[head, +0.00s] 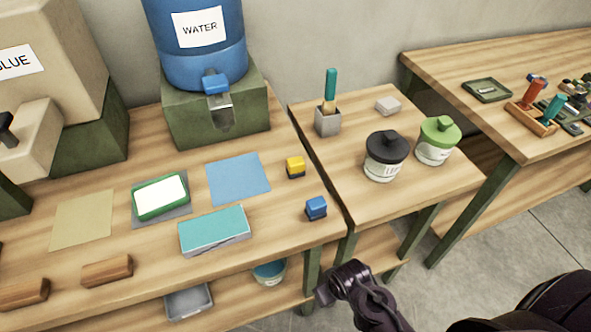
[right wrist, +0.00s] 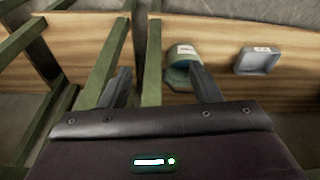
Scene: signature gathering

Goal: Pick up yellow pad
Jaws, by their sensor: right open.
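A small yellow block with a dark base (head: 295,167) stands upright on the left table near its right side, by a blue sheet (head: 238,179). A flat pale yellow sheet (head: 83,219) lies farther left on the same table. I cannot tell for sure which one is called the yellow pad. My right gripper (head: 340,284) is low in front of the tables, below and apart from both. In the right wrist view its two fingers (right wrist: 162,88) are spread with nothing held between them. My left gripper is not in view.
A blue block (head: 316,208) and a teal-topped box (head: 214,231) sit near the table's front. A water dispenser (head: 197,45) stands behind. Black (head: 386,156) and green (head: 437,141) jars stand right. The lower shelf holds a grey tray (head: 188,302) and a teal container (head: 269,272).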

